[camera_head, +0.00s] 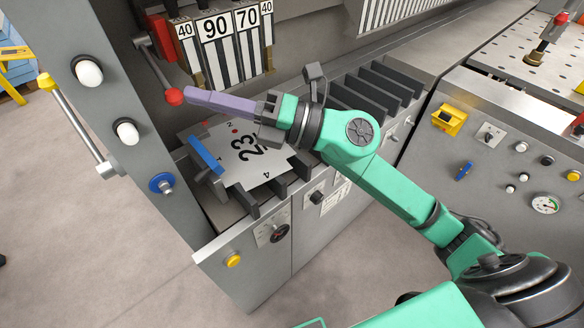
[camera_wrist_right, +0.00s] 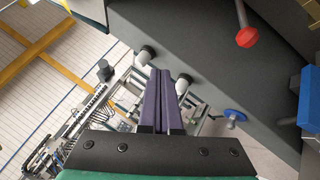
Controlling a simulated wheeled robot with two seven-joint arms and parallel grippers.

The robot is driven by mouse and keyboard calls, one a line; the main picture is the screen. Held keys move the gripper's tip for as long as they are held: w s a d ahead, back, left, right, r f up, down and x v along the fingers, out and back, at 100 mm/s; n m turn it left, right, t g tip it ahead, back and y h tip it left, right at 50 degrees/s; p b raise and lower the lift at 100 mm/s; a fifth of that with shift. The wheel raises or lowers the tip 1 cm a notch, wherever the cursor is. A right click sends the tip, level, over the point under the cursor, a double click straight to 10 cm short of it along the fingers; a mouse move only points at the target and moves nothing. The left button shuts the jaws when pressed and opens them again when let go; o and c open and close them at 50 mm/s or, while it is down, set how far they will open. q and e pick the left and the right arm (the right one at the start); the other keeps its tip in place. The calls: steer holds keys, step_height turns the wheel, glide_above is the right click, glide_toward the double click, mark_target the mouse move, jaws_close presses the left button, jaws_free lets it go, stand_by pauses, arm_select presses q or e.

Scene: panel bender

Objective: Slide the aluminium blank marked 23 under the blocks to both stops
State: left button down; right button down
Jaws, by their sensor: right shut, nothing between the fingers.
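The aluminium blank marked 23 (camera_head: 262,166) lies flat on dark support bars in the head view, below and in front of the numbered blocks (camera_head: 217,42), labelled 40, 90, 70 and 40. A blue bar (camera_head: 206,154) stands along its left edge; whether they touch is unclear. My right gripper (camera_head: 188,94) has its purple fingers shut and empty above the blank's far side, tips pointing left beside a red ball knob (camera_head: 174,96). The right wrist view shows the fingers (camera_wrist_right: 160,75) together, with the red knob (camera_wrist_right: 247,37) apart on the right. My left gripper is out of view.
A grey upright with white knobs (camera_head: 127,132) and a blue round knob (camera_head: 162,184) stands left of the bed. Several dark bars (camera_head: 372,92) continue right. A control panel (camera_head: 510,150) lies farther right. The floor at the front left is clear.

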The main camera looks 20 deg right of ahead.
step_height(320, 180, down, 13)
steer(key=s+d+n+g+h, duration=0.2)
steer(key=n+g+h, duration=0.4)
steer(key=n+h, duration=0.2)
steer(key=w+d+f+m+h, duration=0.1)
steer(key=d+f+h, duration=0.25)
steer(key=d, duration=0.45)
steer(key=w+d+f+h, duration=0.1)
steer(key=d+f+h, duration=0.3)
steer(key=d, duration=0.5)
steer(key=shift+g+h, duration=0.3)
steer(key=shift+h, duration=0.25)
steer(key=w+a+f+p, duration=0.1)
steer(key=f+p, duration=0.1)
steer(key=w+a+f+p, duration=0.1)
steer(key=w+a+f, duration=0.1)
steer(key=f, duration=0.1)
steer(key=w+a+f+p, duration=0.1)
steer(key=w+f+p, duration=0.1)
steer(key=shift+a+f+p, duration=0.25)
steer(key=shift+f+p, duration=0.05)
steer(key=shift+w+a+f, duration=0.15)
steer(key=shift+w, duration=0.05)
steer(key=shift+s, duration=0.1)
